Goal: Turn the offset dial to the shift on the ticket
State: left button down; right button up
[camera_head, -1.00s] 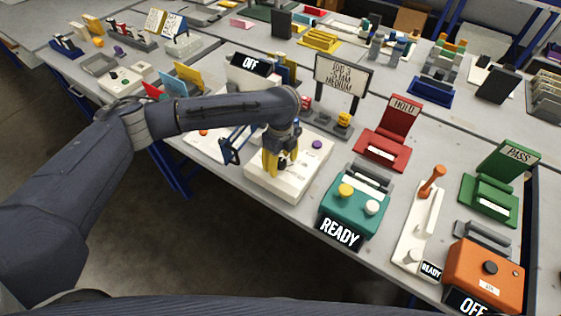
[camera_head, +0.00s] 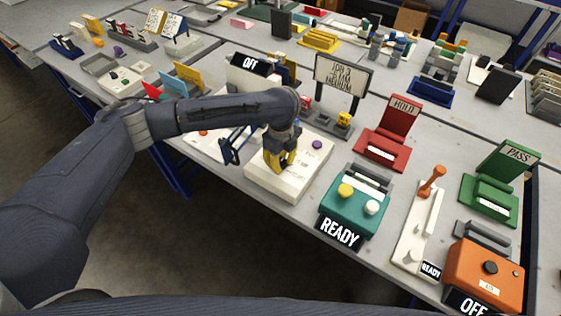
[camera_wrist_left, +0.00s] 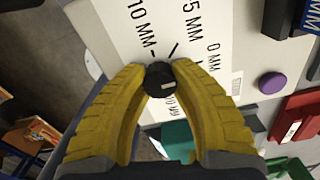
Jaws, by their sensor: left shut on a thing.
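The offset dial is a small black knob (camera_wrist_left: 160,78) on a white panel (camera_wrist_left: 110,25), with a pale mark on its top right of its middle. The panel is printed with "10 MM", "5 MM" and "0 MM", and another label is partly hidden by a finger. My left gripper (camera_wrist_left: 160,72) has its yellow fingers closed on the knob from both sides. In the head view my left gripper (camera_head: 281,167) reaches down onto the white panel box (camera_head: 262,184), and the knob is hidden there. A ticket board (camera_head: 342,76) stands behind; its small text is hard to read. My right gripper is out of view.
A purple button (camera_head: 317,144) sits on the panel's right side. A teal box (camera_head: 355,215) with a "READY" sign stands close to the right, and a red "HOLD" stand (camera_head: 385,145) is behind it. A dark blue frame (camera_head: 229,150) stands close on the left.

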aim_at(280, 161)
pick_arm(q)
jog(key=shift+n, duration=0.3)
jog(key=n, duration=0.2)
jog(key=shift+w+n, duration=0.1)
jog(key=shift+n, duration=0.3)
jog(key=n, duration=0.5)
jog(key=shift+n, duration=0.3)
jog(key=c, duration=1)
grip_release()
jog(key=shift+o, duration=0.2)
notch_tip(280, 161, up, 12)
